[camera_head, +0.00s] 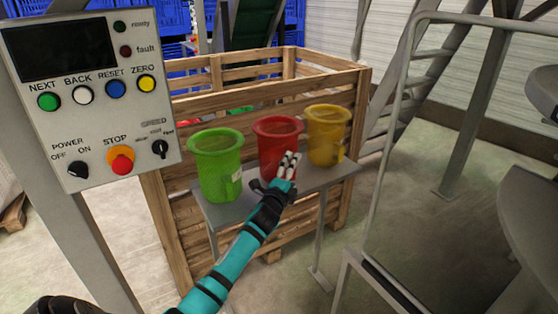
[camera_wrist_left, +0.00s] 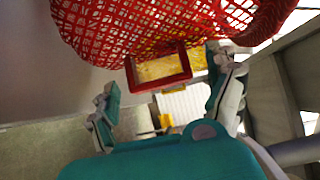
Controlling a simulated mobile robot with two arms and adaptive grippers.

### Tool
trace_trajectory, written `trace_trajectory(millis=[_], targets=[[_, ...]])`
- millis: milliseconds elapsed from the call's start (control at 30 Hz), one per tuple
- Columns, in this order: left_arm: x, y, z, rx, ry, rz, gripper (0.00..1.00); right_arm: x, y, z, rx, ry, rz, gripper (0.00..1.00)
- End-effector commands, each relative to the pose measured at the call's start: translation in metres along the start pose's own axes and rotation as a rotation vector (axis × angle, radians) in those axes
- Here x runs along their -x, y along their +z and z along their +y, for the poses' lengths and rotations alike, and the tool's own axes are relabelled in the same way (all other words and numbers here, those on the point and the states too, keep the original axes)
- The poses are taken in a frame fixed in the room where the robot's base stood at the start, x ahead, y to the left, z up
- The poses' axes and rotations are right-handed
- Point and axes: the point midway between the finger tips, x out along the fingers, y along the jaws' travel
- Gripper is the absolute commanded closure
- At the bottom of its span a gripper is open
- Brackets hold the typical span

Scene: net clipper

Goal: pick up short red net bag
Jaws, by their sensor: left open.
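The red net bag (camera_head: 277,135) is bucket-shaped with a flared rim and stands between a green one and a yellow one on a grey shelf. My left gripper (camera_head: 288,163) is in front of its lower right side and hides part of it. In the left wrist view the red mesh (camera_wrist_left: 150,30) fills the top, with a red rectangular frame (camera_wrist_left: 158,68) around a yellow patch below it. The open left fingers (camera_wrist_left: 165,98) are spread to either side below the mesh. Whether they touch it cannot be told. My right gripper is not in view.
The green bag (camera_head: 216,165) and yellow bag (camera_head: 327,135) stand close on either side. The grey shelf (camera_head: 318,182) is in front of a wooden crate (camera_head: 185,105). A control panel (camera_head: 90,100) is at left, and metal stair railings (camera_head: 385,190) rise at right.

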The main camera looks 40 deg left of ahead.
Motion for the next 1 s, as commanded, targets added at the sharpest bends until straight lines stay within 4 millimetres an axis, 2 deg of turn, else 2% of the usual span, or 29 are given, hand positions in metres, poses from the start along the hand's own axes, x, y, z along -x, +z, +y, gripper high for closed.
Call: trace_trajectory(millis=[267, 667, 1000], targets=[[-0.0047, -0.0005, 0.0003, 0.0, 0.0, 0.001, 0.12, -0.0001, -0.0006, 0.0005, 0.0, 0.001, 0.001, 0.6], [-0.0044, -0.0002, 0.0006, 0.0, 0.001, 0.0, 0.61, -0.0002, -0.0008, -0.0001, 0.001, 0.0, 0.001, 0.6], [-0.0045, 0.0001, -0.004, -0.001, -0.001, 0.001, 0.62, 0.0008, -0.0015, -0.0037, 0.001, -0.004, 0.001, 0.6]])
